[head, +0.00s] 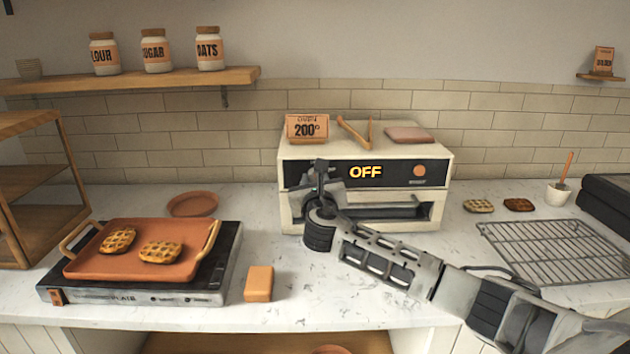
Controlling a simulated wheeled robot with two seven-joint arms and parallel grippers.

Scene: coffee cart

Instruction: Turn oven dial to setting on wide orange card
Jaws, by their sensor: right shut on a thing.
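The white oven (432,158) stands against the tiled wall, with a dark front panel whose display (365,172) reads "OFF". A wide orange card (307,127) stands on the oven's top left and reads "200°" in large print, with a smaller line above it. My right gripper (318,178) is at the left part of the panel, shut on the oven dial. The gripper hides the dial, so its pointer cannot be read. My left gripper is out of view.
Wooden tongs (355,132) and a flat orange-brown item (409,134) lie on the oven. A hot plate (150,290) with an orange pan (120,268) holding waffles stands left. An orange block (259,283) sits beside it. A wire rack (553,252) lies right. Another card (604,60) is on a far-right shelf.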

